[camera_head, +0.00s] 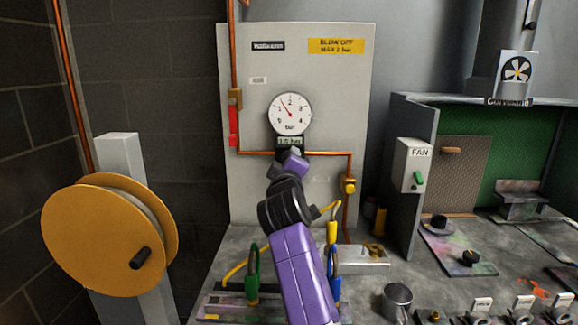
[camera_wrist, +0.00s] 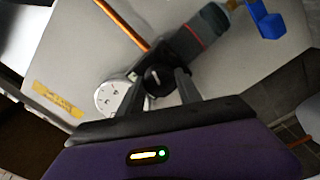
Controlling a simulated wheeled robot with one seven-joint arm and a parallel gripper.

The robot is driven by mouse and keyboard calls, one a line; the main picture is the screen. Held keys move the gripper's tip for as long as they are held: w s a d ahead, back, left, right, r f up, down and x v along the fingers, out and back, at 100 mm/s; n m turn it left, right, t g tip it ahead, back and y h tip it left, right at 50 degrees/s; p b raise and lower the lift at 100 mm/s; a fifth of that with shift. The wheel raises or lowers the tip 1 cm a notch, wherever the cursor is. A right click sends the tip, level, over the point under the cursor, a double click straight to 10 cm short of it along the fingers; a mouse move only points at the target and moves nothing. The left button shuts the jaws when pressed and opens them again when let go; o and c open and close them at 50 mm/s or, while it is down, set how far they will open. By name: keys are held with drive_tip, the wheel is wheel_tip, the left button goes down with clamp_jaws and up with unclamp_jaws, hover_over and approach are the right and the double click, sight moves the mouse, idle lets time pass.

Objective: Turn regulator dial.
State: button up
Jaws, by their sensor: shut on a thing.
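The regulator dial (camera_wrist: 154,78) is a black round knob with a pale mark, seen in the wrist view. My gripper (camera_wrist: 158,82) has a finger on either side of it and is shut on it. In the head view my purple and black arm reaches up to the regulator and hides the dial. The round white gauge (camera_head: 290,114) sits just above, its needle pointing up and left, a little short of the 2. A small green display (camera_head: 290,142) under it seems to read 1.0 bar. The gauge is partly visible in the wrist view (camera_wrist: 112,97).
A copper pipe (camera_head: 330,153) runs beside the regulator to a yellow valve (camera_head: 349,186). A yellow sign (camera_head: 336,46) says blow off max 2 bar. A hose reel (camera_head: 105,235) stands left, a fan switch box (camera_head: 413,165) right. Padlocks and a metal cup (camera_head: 397,300) are on the bench.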

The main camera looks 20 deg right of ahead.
drive_tip(key=shift+f, duration=0.15)
drive_tip(key=o, duration=1.4)
drive_tip(key=shift+c, duration=0.2)
drive_tip(key=shift+s, duration=0.1)
drive_tip(key=v, duration=0.7)
drive_tip(key=shift+s, duration=0.25)
drive_tip(key=shift+a, duration=0.1)
